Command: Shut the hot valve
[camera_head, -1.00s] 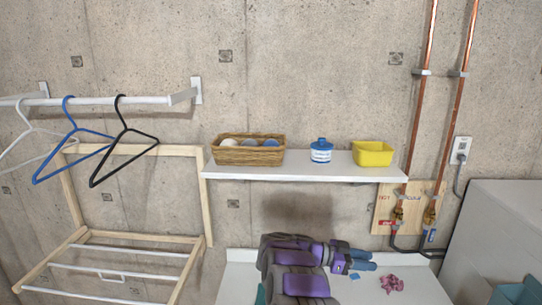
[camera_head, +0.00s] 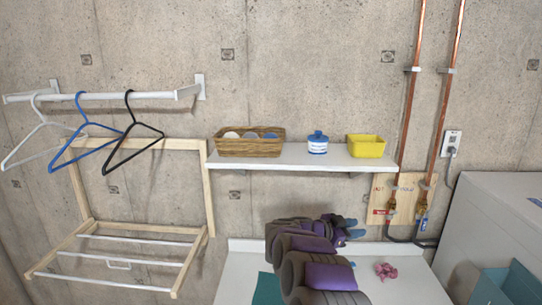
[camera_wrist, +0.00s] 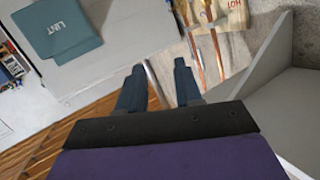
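The hot valve (camera_head: 381,213), with a red handle, is at the left pipe on a wooden panel (camera_head: 376,196) under the HOT label. A blue-handled cold valve (camera_head: 421,226) is to its right. My gripper (camera_head: 352,228) is left of the panel, above the white top, apart from both valves. In the wrist view my gripper (camera_wrist: 159,66) is open and empty, two dark blue fingers apart. That view is turned over: the HOT label and the brass fitting beside it (camera_wrist: 207,13) are at the top right, beyond the fingertips. The handles are not clear there.
A white shelf (camera_head: 300,164) with a basket (camera_head: 250,148), a blue-white jar (camera_head: 318,143) and a yellow tub (camera_head: 366,146) is above my arm. A pink cloth (camera_head: 386,270) lies on the white top (camera_head: 400,290). A grey-white appliance (camera_head: 490,215) stands right of the panel.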

